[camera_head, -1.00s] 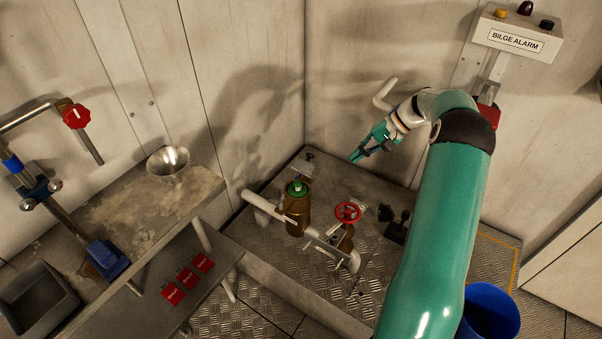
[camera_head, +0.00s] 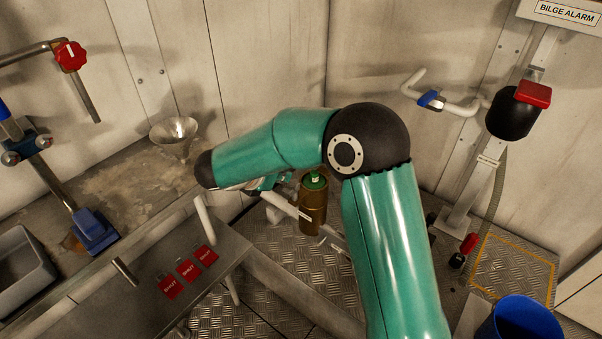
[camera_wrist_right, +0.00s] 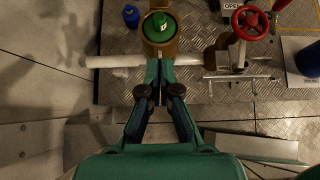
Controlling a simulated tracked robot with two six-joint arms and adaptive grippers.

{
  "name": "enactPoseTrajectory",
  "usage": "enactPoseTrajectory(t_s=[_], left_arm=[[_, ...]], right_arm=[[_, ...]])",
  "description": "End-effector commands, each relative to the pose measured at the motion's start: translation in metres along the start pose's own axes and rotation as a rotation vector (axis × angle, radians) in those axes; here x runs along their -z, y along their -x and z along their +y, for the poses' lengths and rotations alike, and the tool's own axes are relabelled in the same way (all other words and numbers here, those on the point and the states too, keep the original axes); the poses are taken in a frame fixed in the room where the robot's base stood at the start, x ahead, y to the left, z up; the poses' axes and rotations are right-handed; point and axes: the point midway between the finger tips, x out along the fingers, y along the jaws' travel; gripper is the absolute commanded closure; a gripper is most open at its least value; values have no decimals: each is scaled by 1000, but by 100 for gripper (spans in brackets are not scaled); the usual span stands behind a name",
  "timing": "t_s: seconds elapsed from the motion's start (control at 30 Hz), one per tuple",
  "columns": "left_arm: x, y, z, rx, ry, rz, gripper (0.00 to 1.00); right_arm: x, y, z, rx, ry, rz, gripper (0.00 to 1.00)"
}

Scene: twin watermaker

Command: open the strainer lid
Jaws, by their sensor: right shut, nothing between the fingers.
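The strainer is a brass-coloured cylinder (camera_head: 313,207) standing upright on the metal plate floor, with a green lid (camera_head: 315,180) on top. In the right wrist view the round green lid (camera_wrist_right: 160,27) is seen from above, seated on the brass body. My right gripper (camera_wrist_right: 160,66) is shut and empty, its fingertips just below the lid in that picture; I cannot tell if they touch the body. In the head view my right gripper (camera_head: 266,183) is partly hidden under my own arm, left of the strainer. My left gripper is not in view.
A white pipe (camera_wrist_right: 115,61) runs to the strainer, and a red handwheel valve (camera_wrist_right: 250,22) stands right of it. A bench with red SHUT tags (camera_head: 188,271) lies left. A funnel (camera_head: 174,133) sits above it. A blue bucket (camera_head: 522,318) stands front right.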

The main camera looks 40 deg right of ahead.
Motion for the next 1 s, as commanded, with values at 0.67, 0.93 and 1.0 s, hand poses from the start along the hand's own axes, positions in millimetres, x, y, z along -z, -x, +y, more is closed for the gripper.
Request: enactPoseTrajectory(t_s=[0.67, 0.93, 1.0], left_arm=[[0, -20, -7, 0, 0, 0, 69], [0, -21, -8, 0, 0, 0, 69], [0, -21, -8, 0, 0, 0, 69]], right_arm=[[-19, -102, -2, 3, -10, 0, 100], [-38, -107, -2, 4, -5, 2, 100], [-40, -108, -2, 4, -4, 2, 100]])
